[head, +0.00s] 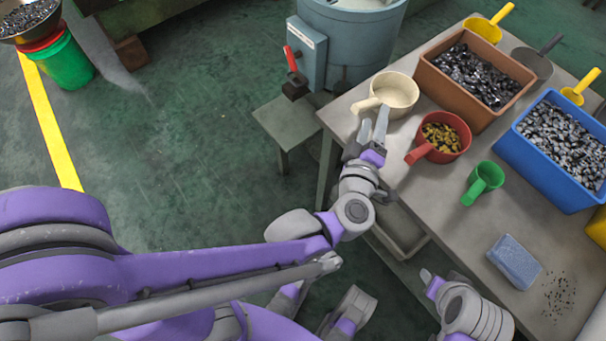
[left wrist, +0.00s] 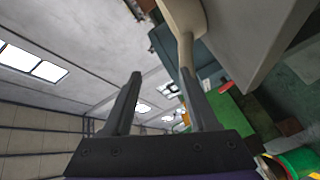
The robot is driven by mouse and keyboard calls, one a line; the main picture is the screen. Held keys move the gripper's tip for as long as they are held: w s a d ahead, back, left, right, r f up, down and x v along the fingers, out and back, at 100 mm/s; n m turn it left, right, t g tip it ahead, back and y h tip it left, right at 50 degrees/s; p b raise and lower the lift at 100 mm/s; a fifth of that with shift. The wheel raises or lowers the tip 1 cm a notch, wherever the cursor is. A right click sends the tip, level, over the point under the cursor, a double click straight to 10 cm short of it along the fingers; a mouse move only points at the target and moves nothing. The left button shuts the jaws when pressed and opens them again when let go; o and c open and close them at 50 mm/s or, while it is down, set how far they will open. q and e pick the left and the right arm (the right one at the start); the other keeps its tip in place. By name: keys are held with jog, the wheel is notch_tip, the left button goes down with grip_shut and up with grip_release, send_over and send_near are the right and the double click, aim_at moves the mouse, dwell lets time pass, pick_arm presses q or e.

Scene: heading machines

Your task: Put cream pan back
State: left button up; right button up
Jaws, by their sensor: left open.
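The cream pan (head: 397,91) stands on the grey table by its far left edge, with its handle pointing left toward the edge. Its bowl is only partly visible in the left wrist view (left wrist: 182,14), where the handle hangs down toward the right-hand finger. My left gripper (head: 374,122) is open and empty just below the handle in the head view. Its two fingers also show apart in the left wrist view (left wrist: 160,76); I cannot tell whether one touches the handle. My right gripper (head: 432,285) is low beside the table's front edge, its opening unclear.
A red pan (head: 446,137) with yellowish pieces stands close right of my left gripper. A brown bin (head: 468,95), a blue bin (head: 545,170), a green cup (head: 485,180) and a blue sponge (head: 514,261) are also on the table (head: 440,220). A blue-grey machine (head: 355,45) stands behind.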

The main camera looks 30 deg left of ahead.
pick_arm(q)
jog(key=s+d+f+m+g+h, duration=0.2)
jog(key=s+d+m+g+h, duration=0.15)
jog(key=m+h, duration=0.65)
jog(key=s+a+f+m+g+y, duration=0.5)
jog(key=s+a+f+g, duration=0.3)
jog(key=s+a+f, duration=0.3)
jog(key=s+a+y, duration=0.1)
jog(key=s, duration=0.3)
jog(key=shift+s+g, duration=0.35)
